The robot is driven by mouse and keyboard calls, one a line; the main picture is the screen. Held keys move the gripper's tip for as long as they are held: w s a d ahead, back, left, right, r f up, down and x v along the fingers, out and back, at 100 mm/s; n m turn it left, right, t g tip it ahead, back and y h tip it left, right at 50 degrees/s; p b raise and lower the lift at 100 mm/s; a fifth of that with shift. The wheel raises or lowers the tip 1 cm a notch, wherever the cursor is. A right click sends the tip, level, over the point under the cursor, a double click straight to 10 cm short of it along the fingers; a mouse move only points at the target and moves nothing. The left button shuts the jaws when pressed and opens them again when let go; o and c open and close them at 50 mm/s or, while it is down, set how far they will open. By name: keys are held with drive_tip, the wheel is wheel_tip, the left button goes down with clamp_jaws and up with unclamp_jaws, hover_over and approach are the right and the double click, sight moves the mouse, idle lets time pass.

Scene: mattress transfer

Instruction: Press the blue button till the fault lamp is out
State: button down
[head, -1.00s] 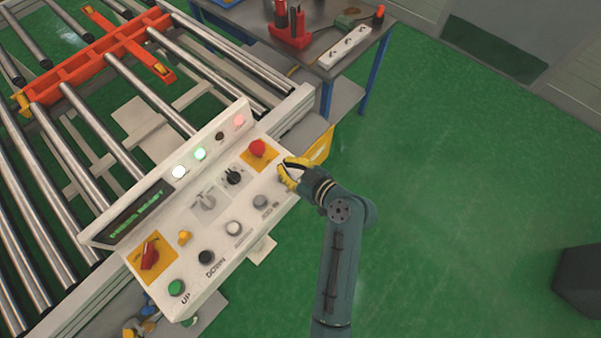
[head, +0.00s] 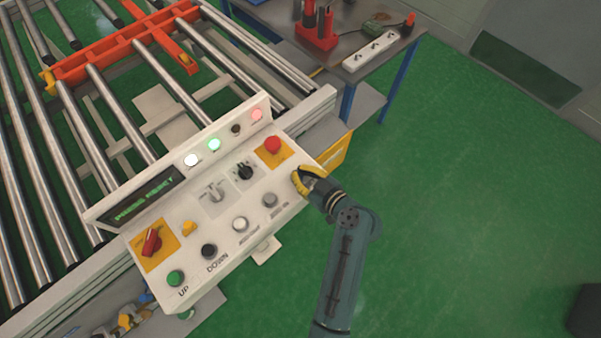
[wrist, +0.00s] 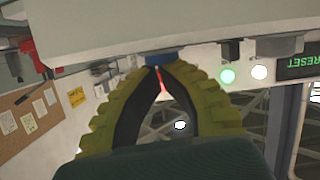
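The control panel (head: 225,255) carries a row of lamps. The fault lamp (head: 257,115), at the row's right end, glows red; a red glow also shows between my fingers in the wrist view. The blue button (wrist: 162,58) shows in the wrist view at my fingertips, touching or nearly touching them. In the head view it is hidden by my gripper (head: 297,178), which is at the panel's right end. In the wrist view my gripper (wrist: 158,69) has its fingertips together, with nothing held between them.
The display (head: 143,203) reads PRESS RESET. A red mushroom button (head: 272,145) on a yellow plate and a grey button (head: 269,200) are near my gripper. A roller conveyor (head: 110,120) lies behind the panel.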

drive_tip(key=shift+f, duration=0.1)
drive_tip(key=r+p, duration=0.2)
drive_tip(key=r, duration=0.1)
drive_tip(key=r+p, duration=0.1)
drive_tip(key=shift+s+r, duration=0.25)
drive_tip(key=shift+r, duration=0.05)
drive_tip(key=v, duration=0.9)
drive_tip(key=shift+s, duration=0.1)
